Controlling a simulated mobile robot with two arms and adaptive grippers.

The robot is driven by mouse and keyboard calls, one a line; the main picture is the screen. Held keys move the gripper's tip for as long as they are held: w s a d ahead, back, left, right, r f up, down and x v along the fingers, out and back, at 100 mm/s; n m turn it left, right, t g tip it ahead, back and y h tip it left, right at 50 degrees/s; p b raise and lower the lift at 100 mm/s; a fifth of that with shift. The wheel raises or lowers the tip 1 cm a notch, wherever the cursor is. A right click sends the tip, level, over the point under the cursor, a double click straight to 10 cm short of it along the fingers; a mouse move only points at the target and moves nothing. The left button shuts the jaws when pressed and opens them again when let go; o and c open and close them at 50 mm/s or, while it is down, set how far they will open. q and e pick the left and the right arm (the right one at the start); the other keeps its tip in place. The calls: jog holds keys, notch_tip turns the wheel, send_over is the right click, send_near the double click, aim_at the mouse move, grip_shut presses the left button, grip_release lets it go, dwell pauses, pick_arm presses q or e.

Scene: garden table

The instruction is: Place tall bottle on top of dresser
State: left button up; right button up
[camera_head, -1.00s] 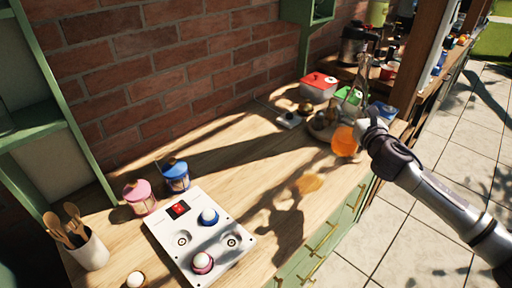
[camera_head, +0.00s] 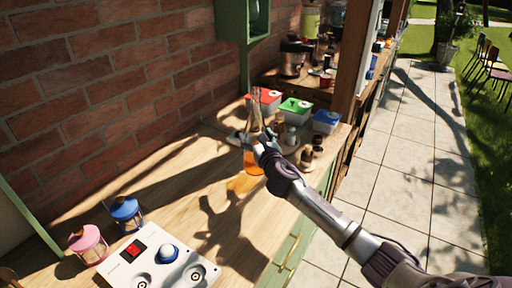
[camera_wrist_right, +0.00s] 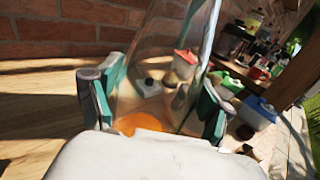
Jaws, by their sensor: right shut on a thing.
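The tall bottle (camera_head: 255,163) is clear glass with a long neck and orange liquid at its bottom. My right gripper (camera_head: 262,143) is shut around it, and the bottle stands about upright over the wooden dresser top (camera_head: 170,180). I cannot tell whether its base touches the wood. In the right wrist view the clear glass of the bottle (camera_wrist_right: 165,65) lies between the two green-padded fingers of the right gripper (camera_wrist_right: 160,100), with orange liquid low down. My left gripper is not in view.
Behind the bottle stand red (camera_head: 263,100), green (camera_head: 295,107) and blue (camera_head: 326,121) lidded boxes. Small shakers (camera_head: 308,157) stand to its right. A white panel (camera_head: 155,262), a blue jar (camera_head: 125,213) and a pink jar (camera_head: 88,245) are at front left. Bare wood lies between.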

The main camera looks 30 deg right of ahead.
notch_tip(320, 180, down, 4)
jog(key=shift+r+b, duration=0.25)
jog(key=shift+b, duration=0.05)
jog(key=shift+f, duration=0.1)
jog(key=o, duration=1.7)
jog(key=shift+f, duration=0.1)
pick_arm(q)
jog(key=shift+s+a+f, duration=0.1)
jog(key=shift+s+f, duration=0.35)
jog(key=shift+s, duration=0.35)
pick_arm(e)
jog(key=shift+s, duration=0.15)
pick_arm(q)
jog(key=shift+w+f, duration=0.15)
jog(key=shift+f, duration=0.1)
pick_arm(e)
jog(key=s, duration=0.4)
jog(key=s+a, duration=0.1)
jog(key=s, duration=0.6)
jog(key=shift+s+a, duration=0.35)
